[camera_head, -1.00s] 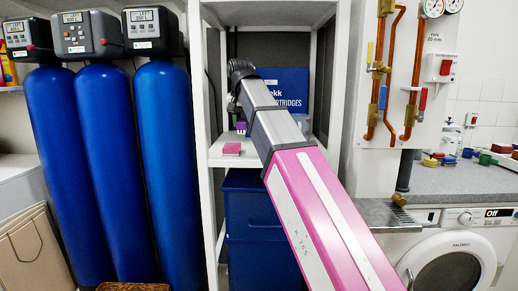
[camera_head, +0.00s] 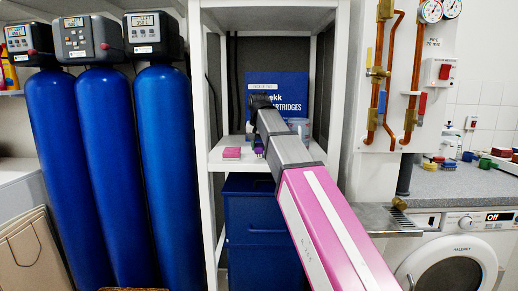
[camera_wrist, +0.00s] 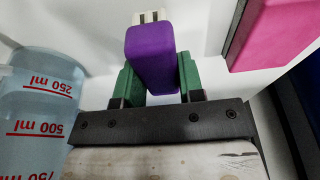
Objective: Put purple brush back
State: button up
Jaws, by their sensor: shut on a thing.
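The purple brush (camera_wrist: 152,55) is a purple block with a pale bristle end, held between the green fingers of my gripper (camera_wrist: 160,78) in the wrist view. In the head view, my gripper (camera_head: 256,140) is inside the white shelf unit, low over its middle shelf (camera_head: 226,166). A little of the purple brush (camera_head: 259,151) shows below it. I cannot tell whether the brush touches the shelf. A pink brush (camera_head: 232,153) lies on the shelf to the left, apart from it; the pink block (camera_wrist: 272,32) is at upper right in the wrist view.
A clear measuring jug (camera_wrist: 40,105) with red marks stands close to my gripper at the left of the wrist view. A blue cartridge box (camera_head: 280,88) stands at the back of the shelf. Shelf uprights (camera_head: 208,205) bound the space. A blue bin (camera_head: 250,225) is below.

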aim_at(259, 146)
jog(key=shift+f, duration=0.45)
jog(key=shift+f, duration=0.1)
jog(key=o, duration=1)
jog(key=v, duration=1.2)
